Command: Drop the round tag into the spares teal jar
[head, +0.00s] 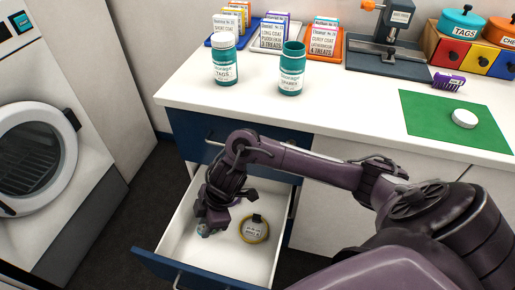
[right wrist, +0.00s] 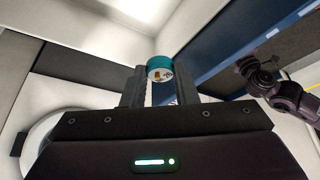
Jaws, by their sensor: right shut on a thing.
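The round tag (right wrist: 160,68) is a small teal disc with a pale printed face. In the right wrist view it sits between the fingers of my right gripper (right wrist: 160,86). In the head view my right gripper (head: 208,220) is low inside the open drawer, shut on the tag, whose teal edge (head: 203,231) shows small at the fingertips. The spares teal jar (head: 291,70) stands upright and open-topped on the white counter, above and right of the gripper. The similar teal tags jar (head: 224,62) stands left of it with a white lid. My left gripper is not identifiable.
Card racks (head: 272,36) stand behind the jars. A green mat (head: 425,118) with a white disc (head: 464,118) lies on the right. The counter between the spares jar and mat is clear.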

